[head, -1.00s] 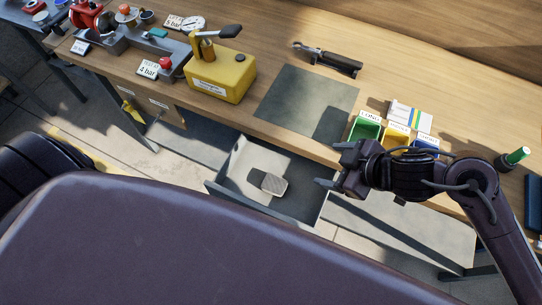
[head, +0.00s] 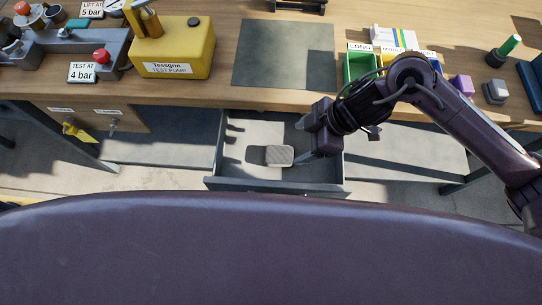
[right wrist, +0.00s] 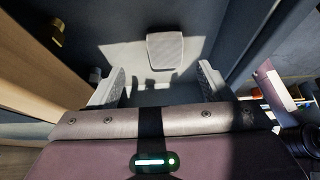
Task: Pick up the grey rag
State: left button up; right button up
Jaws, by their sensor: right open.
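The grey rag (head: 280,156) is a small, folded, rounded square with a fine texture. It lies on the floor of an open drawer (head: 237,172) under the workbench. In the right wrist view the rag (right wrist: 165,51) lies flat ahead of the fingers. My right gripper (head: 299,142) is at the right side of the drawer, just right of the rag. In the right wrist view its two fingers (right wrist: 160,90) are spread apart with nothing between them, and the rag is apart from them. My left gripper is out of view.
The workbench edge (head: 200,101) runs above the drawer. On the bench are a yellow test pump (head: 172,50), a dark mat (head: 284,55), a green bin (head: 360,67) and a purple block (head: 463,85). The drawer's front wall (head: 275,187) stands nearest me.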

aim_at(280, 154)
jog(key=shift+x, duration=1)
jog(key=a+f, duration=0.1)
jog(key=s+a+f, duration=0.1)
jog(key=a+f, duration=0.1)
jog(key=shift+f, duration=0.2)
jog(key=shift+w+a+f, duration=0.1)
jog(key=shift+a+f, duration=0.15)
jog(key=shift+f, duration=0.2)
jog(key=c, duration=1)
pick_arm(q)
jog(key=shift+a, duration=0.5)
pick_arm(e)
jog(key=shift+c, duration=0.4)
jog(key=shift+r, duration=0.1)
